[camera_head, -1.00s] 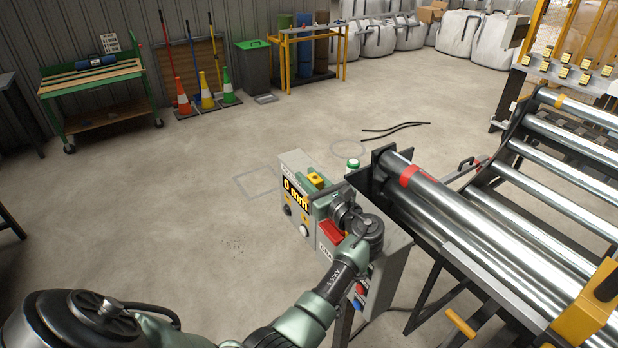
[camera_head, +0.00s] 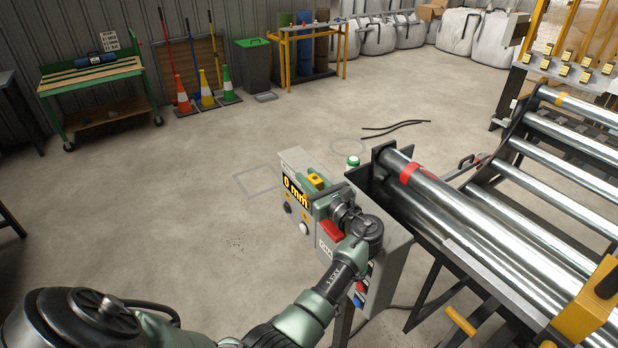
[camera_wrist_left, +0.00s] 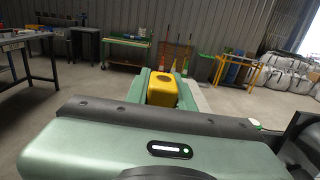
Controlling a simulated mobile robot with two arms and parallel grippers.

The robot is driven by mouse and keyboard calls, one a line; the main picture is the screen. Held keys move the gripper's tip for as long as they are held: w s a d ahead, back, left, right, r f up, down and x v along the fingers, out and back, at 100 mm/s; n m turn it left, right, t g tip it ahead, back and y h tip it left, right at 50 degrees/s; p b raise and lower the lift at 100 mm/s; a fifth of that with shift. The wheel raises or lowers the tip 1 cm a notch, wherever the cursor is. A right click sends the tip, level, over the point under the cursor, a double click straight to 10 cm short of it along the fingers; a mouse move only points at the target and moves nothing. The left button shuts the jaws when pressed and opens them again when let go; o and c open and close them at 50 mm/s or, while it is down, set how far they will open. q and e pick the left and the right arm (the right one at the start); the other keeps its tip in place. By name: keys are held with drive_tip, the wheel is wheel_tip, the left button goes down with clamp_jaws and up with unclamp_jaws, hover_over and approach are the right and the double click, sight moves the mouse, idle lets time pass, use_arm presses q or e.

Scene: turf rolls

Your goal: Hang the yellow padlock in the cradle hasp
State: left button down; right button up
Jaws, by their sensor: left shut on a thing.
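The yellow padlock (camera_wrist_left: 162,89) is between the fingers of my left gripper (camera_wrist_left: 160,84) in the left wrist view, and the gripper is shut on it. In the head view the padlock (camera_head: 317,181) shows as a small yellow block at the fingertips of the left gripper (camera_head: 316,186), in front of the grey control box. Its shackle is not clearly visible. I cannot make out the cradle hasp in either view. My right gripper is not in view.
The control box (camera_head: 297,163) with a "0 mm" display stands close to the left gripper. Steel rollers (camera_head: 460,215) and their frame fill the right side. Cones (camera_head: 205,92) and a green bench (camera_head: 93,77) stand far back.

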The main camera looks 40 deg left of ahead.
use_arm(q)
drive_tip(key=shift+f+b, duration=0.45)
drive_tip(key=shift+f, duration=0.35)
drive_tip(key=shift+s+f, duration=0.1)
